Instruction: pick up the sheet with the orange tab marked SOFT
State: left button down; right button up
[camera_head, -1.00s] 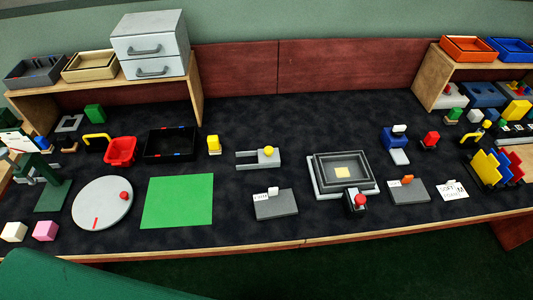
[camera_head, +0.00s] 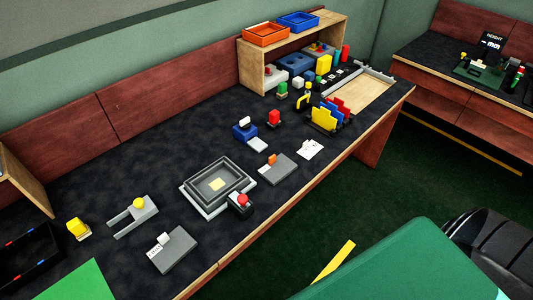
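A flat grey sheet (camera_head: 280,170) with an upright orange tab (camera_head: 271,159) lies on the dark bench top near its front edge. A small white card (camera_head: 310,149) with dark print lies just to its right; its print is too small to read now. A second grey sheet (camera_head: 174,251) lies farther left, with a white tab (camera_head: 163,238) and a small printed label. Neither of my grippers is in view.
A grey square tray (camera_head: 190,188) and a red-button block (camera_head: 240,205) stand left of the orange-tab sheet. Behind it are a blue block (camera_head: 245,133) and a red piece (camera_head: 274,118). A rack of coloured panels (camera_head: 325,117) stands to its right.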

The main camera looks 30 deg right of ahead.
aim_at(278, 168)
jog(key=z, duration=1.3)
